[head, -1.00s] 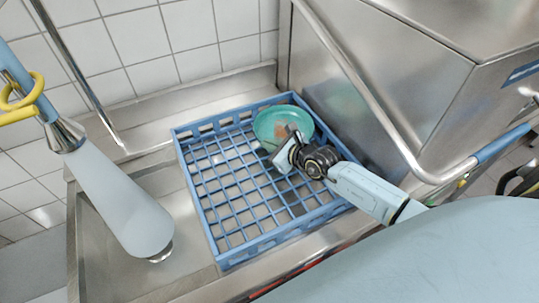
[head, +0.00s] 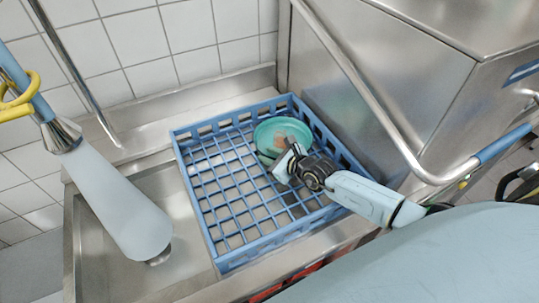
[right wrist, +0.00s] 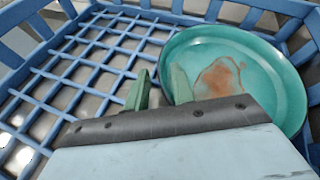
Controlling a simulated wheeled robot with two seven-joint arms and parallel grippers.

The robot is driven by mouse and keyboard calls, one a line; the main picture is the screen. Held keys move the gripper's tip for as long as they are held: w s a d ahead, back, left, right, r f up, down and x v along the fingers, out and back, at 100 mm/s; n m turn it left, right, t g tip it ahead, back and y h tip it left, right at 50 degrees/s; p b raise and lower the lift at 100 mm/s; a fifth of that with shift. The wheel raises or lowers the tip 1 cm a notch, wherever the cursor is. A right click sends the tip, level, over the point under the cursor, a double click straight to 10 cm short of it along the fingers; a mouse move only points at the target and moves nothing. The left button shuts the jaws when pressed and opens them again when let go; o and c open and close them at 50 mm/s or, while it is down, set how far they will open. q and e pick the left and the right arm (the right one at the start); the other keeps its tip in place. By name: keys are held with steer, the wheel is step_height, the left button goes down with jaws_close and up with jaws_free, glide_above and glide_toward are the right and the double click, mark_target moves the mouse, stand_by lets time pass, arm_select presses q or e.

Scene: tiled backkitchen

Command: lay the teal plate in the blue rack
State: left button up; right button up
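The teal plate (head: 270,130), with a reddish-brown stain, is inside the blue rack (head: 232,256), in its far right corner. It looks flat or only slightly tilted; exact contact with the grid is hard to tell. My right gripper (head: 270,158) is low in the rack at the plate's near left edge. In the right wrist view its two greenish fingers (right wrist: 160,88) stand apart with a gap, and the left rim of the plate (right wrist: 240,65) shows between them, apparently not pinched. My left gripper is not in view.
The rack's grid (head: 225,185) is otherwise empty and stands on a steel counter. A steel machine with a slanted tube handle (head: 375,105) is close on the right. A pale hanging sprayer-like body (head: 115,200) is at the left, over a sink basin. A tiled wall is behind.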

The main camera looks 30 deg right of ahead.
steer(key=shift+r, duration=0.25)
steer(key=p+v, duration=0.1)
steer(key=v, duration=1.1)
steer(key=shift+f+p, duration=0.2)
steer(key=shift+p, duration=0.15)
